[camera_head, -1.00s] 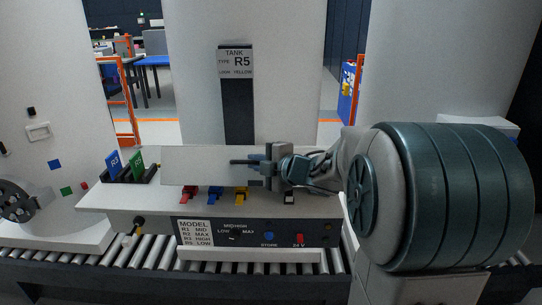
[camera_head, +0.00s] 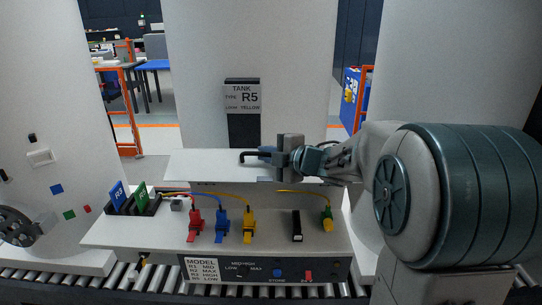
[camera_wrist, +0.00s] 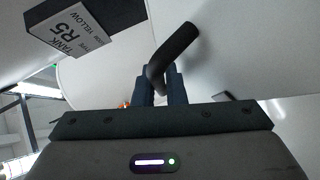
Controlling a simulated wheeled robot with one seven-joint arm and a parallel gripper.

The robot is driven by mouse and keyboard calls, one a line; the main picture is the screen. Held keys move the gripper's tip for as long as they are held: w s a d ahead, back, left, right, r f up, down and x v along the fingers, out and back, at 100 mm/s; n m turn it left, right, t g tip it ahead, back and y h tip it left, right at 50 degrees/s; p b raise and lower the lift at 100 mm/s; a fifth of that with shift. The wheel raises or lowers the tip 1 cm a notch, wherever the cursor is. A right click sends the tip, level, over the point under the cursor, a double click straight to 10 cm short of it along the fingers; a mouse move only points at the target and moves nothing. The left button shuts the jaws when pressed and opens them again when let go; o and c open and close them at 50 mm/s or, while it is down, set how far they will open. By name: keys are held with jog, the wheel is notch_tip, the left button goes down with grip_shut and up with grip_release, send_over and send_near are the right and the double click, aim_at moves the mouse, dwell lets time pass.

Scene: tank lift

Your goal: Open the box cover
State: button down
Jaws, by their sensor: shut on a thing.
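The white box cover (camera_head: 205,164) is raised above the box (camera_head: 120,232) in the head view, with its front edge clear of the box top. Its black bar handle (camera_head: 249,155) is held by my gripper (camera_head: 268,155), which comes in from the right. In the wrist view the bent black handle (camera_wrist: 175,52) stands between the fingers of my gripper (camera_wrist: 160,88). Under the cover, red (camera_head: 195,222), blue (camera_head: 221,222) and yellow (camera_head: 249,222) connectors with cables show. A yellow-green plug (camera_head: 327,218) and a black-and-white piece (camera_head: 296,226) sit to their right.
A holder (camera_head: 135,205) with blue and green cards stands at the box's left. A tank sign (camera_head: 243,96) is on the white column behind. The box's front has a model label (camera_head: 201,270) and controls. A roller conveyor (camera_head: 110,283) runs below.

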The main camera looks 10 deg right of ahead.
jog(key=shift+w+r, duration=0.3)
jog(key=c, duration=1.8)
grip_release()
jog(key=shift+o, duration=0.2)
jog(key=shift+d, duration=0.1)
jog(key=shift+s+d, duration=0.35)
jog(key=shift+s, duration=0.05)
jog(key=b+v, duration=0.2)
jog(key=v, duration=1)
jog(key=shift+s+r, duration=0.2)
jog(key=shift+s, duration=0.1)
jog(key=shift+d, duration=0.1)
